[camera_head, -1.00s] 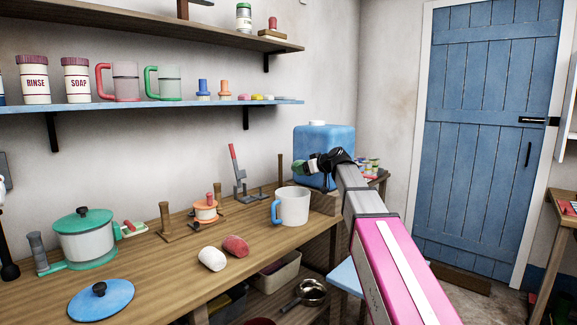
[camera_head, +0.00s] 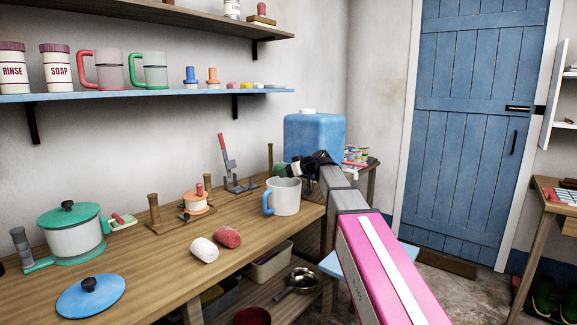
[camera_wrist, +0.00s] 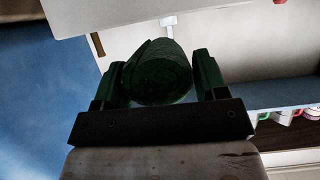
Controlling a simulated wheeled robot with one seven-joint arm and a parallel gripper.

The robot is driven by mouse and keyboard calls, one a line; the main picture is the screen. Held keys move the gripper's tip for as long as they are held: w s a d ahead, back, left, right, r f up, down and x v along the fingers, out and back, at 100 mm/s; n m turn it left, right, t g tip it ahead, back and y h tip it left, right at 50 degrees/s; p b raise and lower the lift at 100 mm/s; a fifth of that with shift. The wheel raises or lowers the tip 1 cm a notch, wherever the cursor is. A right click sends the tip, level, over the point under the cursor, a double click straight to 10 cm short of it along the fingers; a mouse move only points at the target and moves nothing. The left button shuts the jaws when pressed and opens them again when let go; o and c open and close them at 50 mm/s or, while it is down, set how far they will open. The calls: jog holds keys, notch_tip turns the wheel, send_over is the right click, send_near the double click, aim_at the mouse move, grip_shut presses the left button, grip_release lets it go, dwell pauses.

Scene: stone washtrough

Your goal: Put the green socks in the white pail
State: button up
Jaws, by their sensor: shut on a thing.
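The green socks (camera_wrist: 158,72) are a dark green roll in the wrist view, between the two fingers of my gripper (camera_wrist: 160,80). My gripper is shut on them. In the head view my gripper (camera_head: 292,168) is above the back right of the bench, with a bit of green at its tip. A white vessel (camera_head: 286,198) with a blue side handle stands upright on the bench just below my gripper, which looks clear of its rim. I cannot tell whether this vessel is the white pail; no other pail shows clearly. Its inside is hidden.
A white roll (camera_head: 204,250) and a red roll (camera_head: 228,237) lie on the bench (camera_head: 165,275). A green-lidded pot (camera_head: 72,240) and a blue lid (camera_head: 90,297) are at left. A blue canister (camera_head: 314,137) stands behind my gripper. A shelf (camera_head: 150,97) runs above the bench.

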aim_at(283, 163)
jog(key=shift+f, duration=1.5)
jog(key=o, duration=1)
jog(key=shift+r, duration=3.5)
jog(key=shift+s+d, duration=0.1)
